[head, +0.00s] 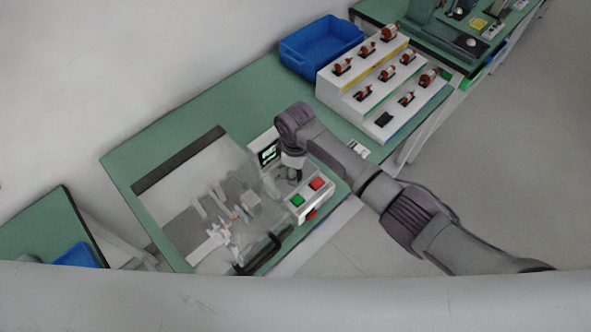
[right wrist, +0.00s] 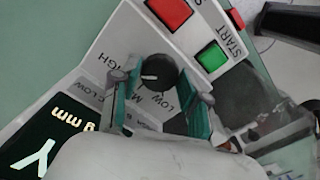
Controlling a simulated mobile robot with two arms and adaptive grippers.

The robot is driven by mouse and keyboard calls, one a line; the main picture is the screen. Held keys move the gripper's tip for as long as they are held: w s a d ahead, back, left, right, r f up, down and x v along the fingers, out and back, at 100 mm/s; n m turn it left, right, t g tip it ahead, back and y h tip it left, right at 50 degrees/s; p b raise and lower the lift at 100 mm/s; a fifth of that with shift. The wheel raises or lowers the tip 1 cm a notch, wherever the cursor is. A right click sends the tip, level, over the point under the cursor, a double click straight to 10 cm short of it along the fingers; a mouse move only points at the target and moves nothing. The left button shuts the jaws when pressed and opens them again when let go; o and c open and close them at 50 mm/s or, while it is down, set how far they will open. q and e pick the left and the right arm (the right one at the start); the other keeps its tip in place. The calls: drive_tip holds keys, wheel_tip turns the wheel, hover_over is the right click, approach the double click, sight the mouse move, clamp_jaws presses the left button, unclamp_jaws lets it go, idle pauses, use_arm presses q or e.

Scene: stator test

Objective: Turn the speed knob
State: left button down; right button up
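The speed knob (right wrist: 158,72) is a dark round dial with a white pointer mark on the white control panel (right wrist: 118,40). Labels reading LOW, M and HIGH stand around it. My right gripper (right wrist: 160,88) is over the panel with one finger on each side of the knob. The fingers look apart, with a gap between each of them and the knob. In the head view my right gripper (head: 290,172) is over the control box and hides the knob. My left gripper is not in view.
Beside the knob are a red button (head: 316,184), a green START button (head: 297,200) and a lit display (head: 268,154). A clear-covered test fixture (head: 215,215) stands left of the box. A blue bin (head: 322,45) and a stepped rack (head: 345,102) of parts stand behind.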

drive_tip(key=o, duration=0.4)
drive_tip(key=shift+c, duration=0.2)
wheel_tip(320, 180, up, 12)
idle(0.7)
